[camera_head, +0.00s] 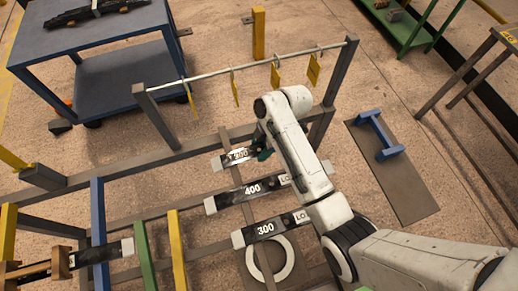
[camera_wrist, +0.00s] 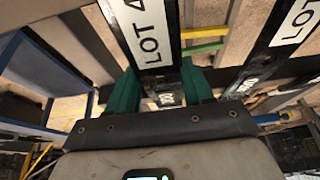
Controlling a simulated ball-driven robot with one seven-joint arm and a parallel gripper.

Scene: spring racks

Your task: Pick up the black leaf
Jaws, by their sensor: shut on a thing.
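Three black leaves with white number labels lie on a dark rack in the head view. The upper one reads 200 (camera_head: 238,156), the middle one 400 (camera_head: 252,188) and the lower one 300 (camera_head: 266,229). My gripper (camera_head: 262,154) is at the right end of the upper leaf. In the wrist view its green fingers (camera_wrist: 160,90) are shut on a black leaf (camera_wrist: 149,38) with a "LOT" label, one finger on each side. Part of this leaf is hidden by the arm in the head view. Another labelled leaf (camera_wrist: 296,22) shows at the right in the wrist view.
A rail with hanging yellow tags (camera_head: 275,74) stands behind the rack. A blue table (camera_head: 95,38) is at the upper left. A blue stand on a grey mat (camera_head: 400,185) is at the right. Blue, green and yellow bars are at the lower left.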

